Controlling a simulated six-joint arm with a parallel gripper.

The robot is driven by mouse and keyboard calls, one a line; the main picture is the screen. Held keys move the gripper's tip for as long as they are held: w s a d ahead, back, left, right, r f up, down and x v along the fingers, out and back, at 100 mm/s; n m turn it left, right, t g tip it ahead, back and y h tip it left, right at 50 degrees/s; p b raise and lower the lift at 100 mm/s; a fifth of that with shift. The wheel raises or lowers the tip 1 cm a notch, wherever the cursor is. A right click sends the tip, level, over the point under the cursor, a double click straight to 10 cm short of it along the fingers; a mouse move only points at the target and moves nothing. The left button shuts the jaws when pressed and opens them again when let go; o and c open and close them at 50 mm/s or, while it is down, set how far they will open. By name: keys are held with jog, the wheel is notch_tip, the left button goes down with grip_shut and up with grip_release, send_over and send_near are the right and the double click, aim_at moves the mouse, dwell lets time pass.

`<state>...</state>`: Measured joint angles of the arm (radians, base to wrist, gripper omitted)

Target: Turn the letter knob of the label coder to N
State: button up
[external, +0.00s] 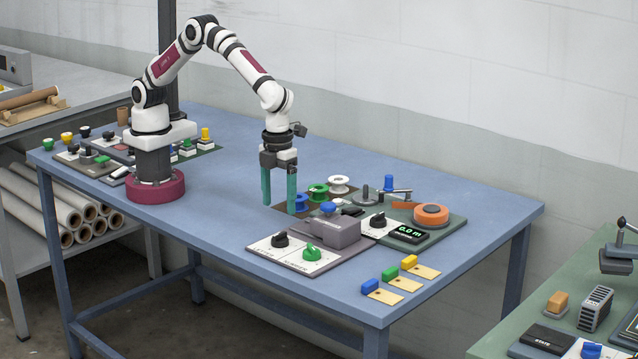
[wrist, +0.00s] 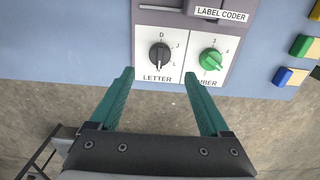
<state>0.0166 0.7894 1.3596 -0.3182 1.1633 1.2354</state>
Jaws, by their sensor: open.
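The label coder (external: 345,231) is a grey block on a plate with white dial faces, on the near right part of the blue table. Its sign (wrist: 222,14) shows in the wrist view. The black letter knob (wrist: 160,58) sits above the word LETTER, with D, J and L readable around it; it also shows in the external view (external: 280,240). I cannot tell which letter it points at. The green number knob (wrist: 210,62) is to its right. My gripper (external: 279,203) is open and empty, above the table and apart from the knob. In the wrist view its teal fingertips (wrist: 159,75) flank the letter knob's column.
Several spools (external: 318,190) stand behind my gripper. Coloured blocks on tags (external: 390,274) lie to the right. The table left of the coder is clear.

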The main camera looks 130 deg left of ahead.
notch_tip(320, 180, up, 8)
jog(key=shift+r, duration=0.15)
dwell(0.3)
jog(key=s+a+r+n, duration=0.2)
jog(key=s+r+n, duration=0.4)
jog(key=s, duration=0.8)
jog(key=s+a+f+n+y, duration=0.1)
jog(key=s+n, duration=0.5)
jog(key=s, duration=1.5)
jog(key=shift+s+a+f+y, duration=0.35)
jog(key=shift+a+f+y, duration=0.05)
jog(key=shift+a+f, duration=0.25)
